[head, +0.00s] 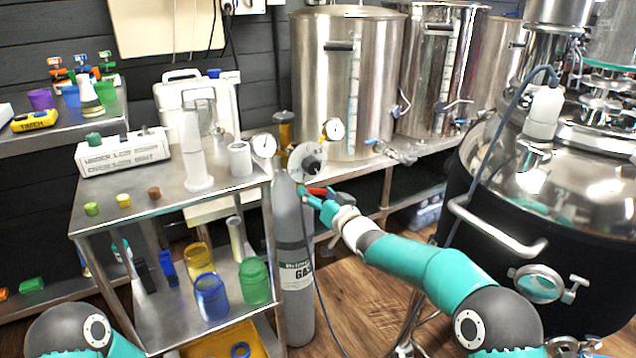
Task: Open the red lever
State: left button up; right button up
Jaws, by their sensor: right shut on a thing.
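The red lever (318,190) shows as a small red piece at the top of the grey gas cylinder (293,255), just below the regulator (307,162). My right gripper (313,197) reaches in from the lower right and is shut on the red lever. Its fingers cover much of the lever, so the lever's full shape and exact angle are hidden. My left arm shows only as a grey and teal part at the lower left, and its gripper is not in view.
A metal cart (150,216) with bottles and jars stands left of the cylinder. Steel kettles (346,85) stand on a bench behind. A large black vessel (560,240) fills the right. A hose hangs beside the cylinder to the wooden floor.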

jog(key=shift+s+a+f+m+p, duration=0.25)
jog(key=shift+m+p, duration=0.45)
jog(key=shift+m, duration=1.25)
jog(key=shift+a+f+m+p, duration=0.15)
jog(key=shift+f+m+p, duration=0.4)
jog(key=shift+m, duration=1.35)
jog(key=shift+s+a+f+m+p, duration=0.2)
jog(key=shift+m+p, duration=0.65)
jog(key=shift+m, duration=1.1)
jog(key=o, duration=1)
jog(key=shift+o, duration=0.8)
jog(key=shift+a, duration=0.15)
